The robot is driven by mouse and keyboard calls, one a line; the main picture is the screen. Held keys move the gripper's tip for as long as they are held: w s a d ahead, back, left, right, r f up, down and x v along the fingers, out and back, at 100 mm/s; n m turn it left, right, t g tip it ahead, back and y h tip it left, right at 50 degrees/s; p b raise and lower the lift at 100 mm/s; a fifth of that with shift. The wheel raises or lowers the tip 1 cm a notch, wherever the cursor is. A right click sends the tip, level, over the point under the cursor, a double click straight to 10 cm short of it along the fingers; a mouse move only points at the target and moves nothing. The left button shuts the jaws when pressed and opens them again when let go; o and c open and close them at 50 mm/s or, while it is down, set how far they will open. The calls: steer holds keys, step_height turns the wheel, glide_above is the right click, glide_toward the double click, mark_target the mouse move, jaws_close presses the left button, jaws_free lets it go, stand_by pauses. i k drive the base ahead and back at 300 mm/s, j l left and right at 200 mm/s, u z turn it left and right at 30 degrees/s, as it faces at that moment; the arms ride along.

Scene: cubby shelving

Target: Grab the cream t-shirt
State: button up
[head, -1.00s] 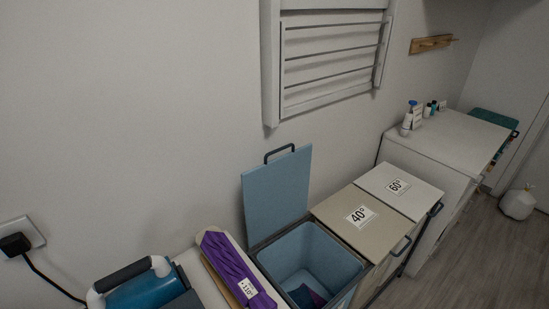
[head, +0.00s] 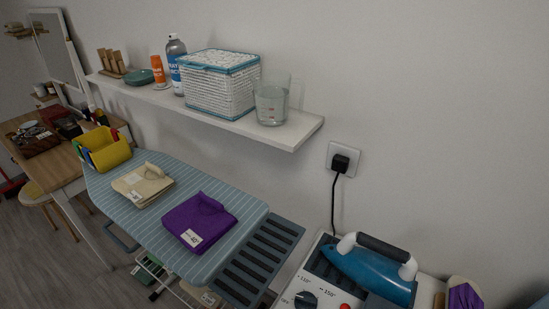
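The folded cream t-shirt (head: 143,185) lies on the striped ironing board (head: 120,226) in the head view, left of centre, with a small white tag at its front edge. A folded purple garment (head: 200,222) with a white tag lies on the board to its right, with a gap between them. My gripper is not in view.
A yellow bin (head: 104,150) stands at the board's far left end. A blue steam iron (head: 368,272) sits at the lower right. A wall shelf (head: 290,132) above the board holds a basket (head: 218,84), a glass jug (head: 271,102) and bottles. A wooden table (head: 60,165) stands at left.

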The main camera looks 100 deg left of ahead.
mark_target(143, 185)
steer(key=u, duration=3.3)
steer(key=j+u, duration=0.1)
steer(key=j, duration=0.3)
